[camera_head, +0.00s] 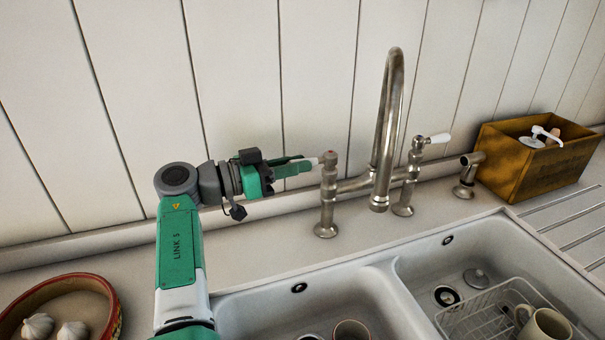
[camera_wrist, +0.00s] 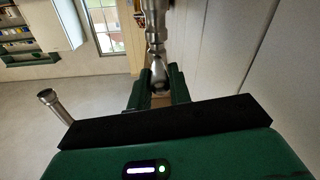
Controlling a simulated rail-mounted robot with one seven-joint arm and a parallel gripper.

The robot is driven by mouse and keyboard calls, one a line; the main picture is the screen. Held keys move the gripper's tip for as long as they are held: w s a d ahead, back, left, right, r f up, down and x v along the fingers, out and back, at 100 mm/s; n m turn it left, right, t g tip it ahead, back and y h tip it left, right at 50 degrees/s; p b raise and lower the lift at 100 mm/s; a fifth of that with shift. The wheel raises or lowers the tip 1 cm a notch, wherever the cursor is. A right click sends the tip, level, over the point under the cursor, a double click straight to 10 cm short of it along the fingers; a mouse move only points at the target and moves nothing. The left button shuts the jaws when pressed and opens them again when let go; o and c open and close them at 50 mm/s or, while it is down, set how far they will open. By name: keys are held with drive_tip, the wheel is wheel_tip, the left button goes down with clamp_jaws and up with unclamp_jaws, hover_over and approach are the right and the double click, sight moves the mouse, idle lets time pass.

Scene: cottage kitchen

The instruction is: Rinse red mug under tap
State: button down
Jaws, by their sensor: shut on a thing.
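My gripper (camera_head: 305,166) is shut on the handle of the left tap valve (camera_head: 328,195), just left of the curved metal spout (camera_head: 390,110). In the wrist view my two green fingers (camera_wrist: 160,85) sit on either side of the handle, with the metal valve (camera_wrist: 155,30) beyond. No water shows below the spout tip. A mug with a dark reddish rim (camera_head: 352,328) stands in the left sink bowl (camera_head: 255,308), cut off by the bottom edge; I see only its top. The right tap handle (camera_head: 430,139) has a white lever.
The right sink bowl (camera_head: 425,265) holds a wire basket (camera_head: 480,318) with a cream mug (camera_head: 548,325). A wooden box (camera_head: 520,170) stands at the back right. A round dish (camera_head: 95,283) with garlic is at the front left. The panelled wall is close behind the tap.

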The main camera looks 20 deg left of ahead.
idle(0.3)
drive_tip(key=c, duration=1.3)
unclamp_jaws()
drive_tip(key=shift+w, duration=0.1)
drive_tip(key=p+v, duration=0.2)
drive_tip(key=v, duration=0.6)
